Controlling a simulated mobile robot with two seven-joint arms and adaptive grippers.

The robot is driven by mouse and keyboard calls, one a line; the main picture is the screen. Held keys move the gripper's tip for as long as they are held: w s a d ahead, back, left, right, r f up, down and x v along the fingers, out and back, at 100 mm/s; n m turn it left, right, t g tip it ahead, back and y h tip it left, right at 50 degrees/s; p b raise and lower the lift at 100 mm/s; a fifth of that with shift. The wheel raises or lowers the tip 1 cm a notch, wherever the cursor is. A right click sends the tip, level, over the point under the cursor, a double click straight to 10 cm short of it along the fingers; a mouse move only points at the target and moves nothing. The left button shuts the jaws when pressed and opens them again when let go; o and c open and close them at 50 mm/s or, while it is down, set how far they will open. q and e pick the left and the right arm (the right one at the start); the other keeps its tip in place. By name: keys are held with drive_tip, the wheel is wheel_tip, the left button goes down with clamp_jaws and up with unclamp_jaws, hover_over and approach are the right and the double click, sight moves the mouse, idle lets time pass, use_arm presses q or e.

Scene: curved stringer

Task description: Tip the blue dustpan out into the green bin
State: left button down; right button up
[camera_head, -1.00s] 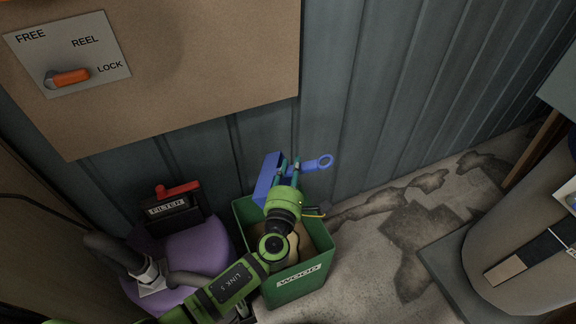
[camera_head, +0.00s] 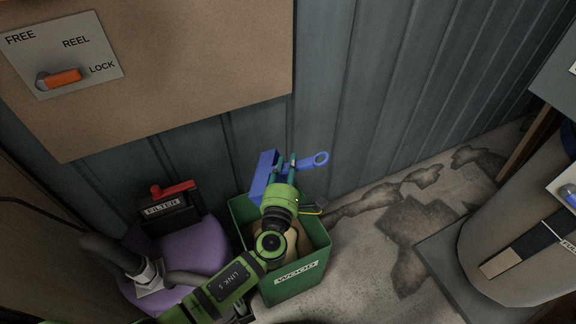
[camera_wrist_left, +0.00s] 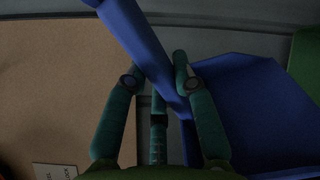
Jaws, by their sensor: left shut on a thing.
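The blue dustpan (camera_head: 263,174) is above the back edge of the green bin, its pan tilted on edge and its ringed handle (camera_head: 316,159) pointing right. My left gripper (camera_head: 287,164) is shut on the dustpan's handle. In the left wrist view the blue handle passes between the fingertips (camera_wrist_left: 158,75) and the pan (camera_wrist_left: 265,110) lies to the right. I cannot see whether the pan holds anything. The green bin (camera_head: 298,286), labelled WOOD, stands on the floor below, with something tan inside, partly hidden by my arm. My right gripper is not in view.
A purple machine (camera_head: 185,262) with a FILTER box (camera_head: 166,210) and grey hose stands left of the bin. A corrugated wall (camera_head: 350,90) is close behind. Stained floor (camera_head: 390,230) is free to the right, before a grey drum (camera_head: 505,255).

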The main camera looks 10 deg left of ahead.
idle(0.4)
use_arm(q)
drive_tip(key=shift+r+n, duration=0.1)
drive_tip(key=shift+n, duration=0.2)
drive_tip(key=n, duration=0.3)
drive_tip(key=shift+r+n+b, duration=0.3)
drive_tip(key=shift+r+b, duration=0.1)
drive_tip(key=n, duration=0.2)
drive_tip(key=r+n, duration=0.1)
drive_tip(key=n, duration=0.1)
drive_tip(key=shift+n+b, duration=0.3)
drive_tip(key=shift+b, duration=0.05)
drive_tip(key=n, duration=0.1)
drive_tip(key=r+n, duration=0.1)
drive_tip(key=n, duration=0.1)
